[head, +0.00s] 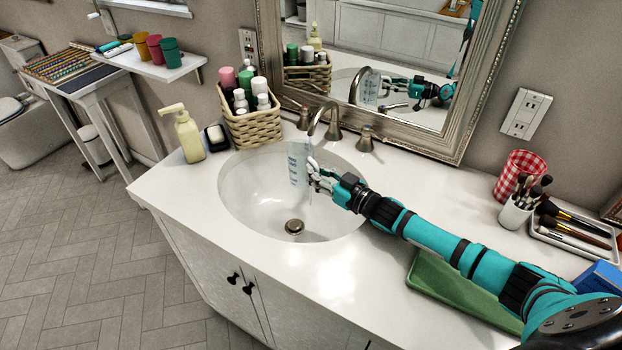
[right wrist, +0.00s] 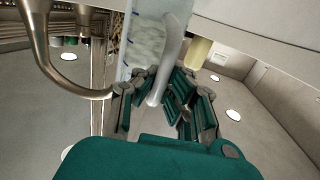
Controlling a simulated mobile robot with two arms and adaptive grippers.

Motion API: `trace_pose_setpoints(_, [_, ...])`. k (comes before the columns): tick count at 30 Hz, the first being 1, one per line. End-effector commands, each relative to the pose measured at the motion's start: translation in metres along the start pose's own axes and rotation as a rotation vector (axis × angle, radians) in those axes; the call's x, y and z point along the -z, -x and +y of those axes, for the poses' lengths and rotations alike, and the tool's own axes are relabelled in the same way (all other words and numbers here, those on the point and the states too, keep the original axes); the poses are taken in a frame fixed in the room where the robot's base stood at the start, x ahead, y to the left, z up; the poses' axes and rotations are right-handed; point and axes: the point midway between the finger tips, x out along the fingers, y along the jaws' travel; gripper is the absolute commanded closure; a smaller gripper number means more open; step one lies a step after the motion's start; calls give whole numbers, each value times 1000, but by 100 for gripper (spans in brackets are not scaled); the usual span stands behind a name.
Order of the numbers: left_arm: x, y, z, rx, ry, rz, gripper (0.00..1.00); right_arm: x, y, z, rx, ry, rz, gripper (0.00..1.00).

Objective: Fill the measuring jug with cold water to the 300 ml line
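The clear measuring jug (head: 298,163) with blue marks is held upright, or nearly so, over the sink basin (head: 250,190), close to the spout of the silver faucet (head: 323,118). My right gripper (head: 314,172) is closed around the jug's handle. The right wrist view shows the pale handle (right wrist: 172,55) between the fingers and the jug wall (right wrist: 143,45) behind it. I see no clear water stream, and the level inside the jug cannot be read. A faucet lever (head: 366,140) stands right of the spout, another (head: 303,118) left. My left gripper is out of view.
A wicker basket (head: 252,128) of bottles, a soap dish (head: 216,138) and a pump bottle (head: 188,135) stand left of the sink. A green tray (head: 450,290) lies under my right arm. A brush cup (head: 516,212) stands at the right. The mirror (head: 390,60) hangs behind.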

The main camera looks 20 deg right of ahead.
Motion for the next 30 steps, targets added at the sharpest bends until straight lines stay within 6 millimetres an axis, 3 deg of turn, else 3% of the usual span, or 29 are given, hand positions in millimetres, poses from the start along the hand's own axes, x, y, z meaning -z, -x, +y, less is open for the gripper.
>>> trace_pose_setpoints(17, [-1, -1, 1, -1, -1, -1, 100, 0, 0, 2, 0, -1, 1, 100])
trace_pose_setpoints(30, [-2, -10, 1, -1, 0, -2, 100, 0, -1, 22, 0, -1, 1, 100])
